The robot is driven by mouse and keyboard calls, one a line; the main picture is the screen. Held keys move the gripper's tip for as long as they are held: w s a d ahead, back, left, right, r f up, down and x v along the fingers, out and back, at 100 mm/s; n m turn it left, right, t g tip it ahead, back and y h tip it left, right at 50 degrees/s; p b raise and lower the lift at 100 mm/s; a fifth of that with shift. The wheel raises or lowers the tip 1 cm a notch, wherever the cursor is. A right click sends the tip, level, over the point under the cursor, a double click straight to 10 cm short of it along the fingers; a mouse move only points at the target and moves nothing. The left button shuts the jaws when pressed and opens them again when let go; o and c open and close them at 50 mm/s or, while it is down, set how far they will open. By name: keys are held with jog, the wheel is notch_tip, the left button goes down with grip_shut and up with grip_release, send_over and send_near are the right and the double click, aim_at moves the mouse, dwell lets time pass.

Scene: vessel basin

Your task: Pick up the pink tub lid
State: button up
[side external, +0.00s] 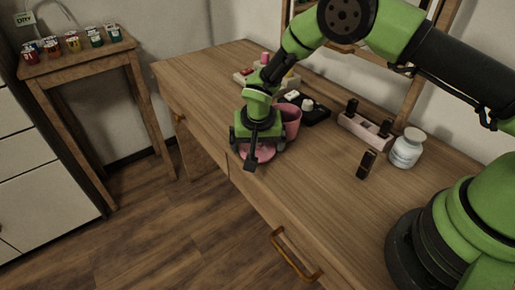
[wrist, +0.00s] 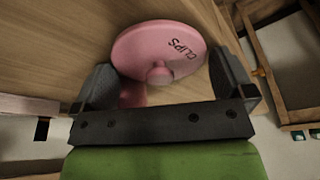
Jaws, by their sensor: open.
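The pink tub lid (wrist: 140,46) is round, with a knob in its middle and the word CLIPS on it. In the wrist view it lies between and beyond the two fingers of my gripper (wrist: 165,82). In the side view the lid (side external: 262,153) shows partly under my gripper (side external: 250,155), near the front edge of the desk. My gripper is open, with the fingers on either side of the knob. I cannot tell whether they touch the lid. The pink tub (side external: 291,119) stands just behind my gripper, partly hidden by it.
On the desk (side external: 205,85), a black tray (side external: 316,113), a pink holder with dark lipsticks (side external: 366,133), a lone dark lipstick (side external: 367,164) and a white bottle (side external: 407,148) stand behind and to the right. The desk's left part is clear. A small side table (side external: 75,62) holds several jars.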

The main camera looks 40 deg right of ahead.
jog(key=shift+c, duration=0.5)
jog(key=c, duration=0.5)
notch_tip(320, 180, up, 9)
jog(key=shift+w+d+f, duration=0.1)
jog(key=shift+f, duration=0.05)
jog(key=w+d+r, duration=0.2)
jog(key=d+r, duration=0.3)
jog(key=d, duration=0.4)
jog(key=shift+n, duration=0.3)
jog(key=shift+s+d+f, duration=0.1)
jog(key=shift+s+f, duration=0.05)
jog(key=shift+f, duration=1.55)
jog(key=shift+s+d+f, duration=0.1)
jog(key=shift+f, duration=1.55)
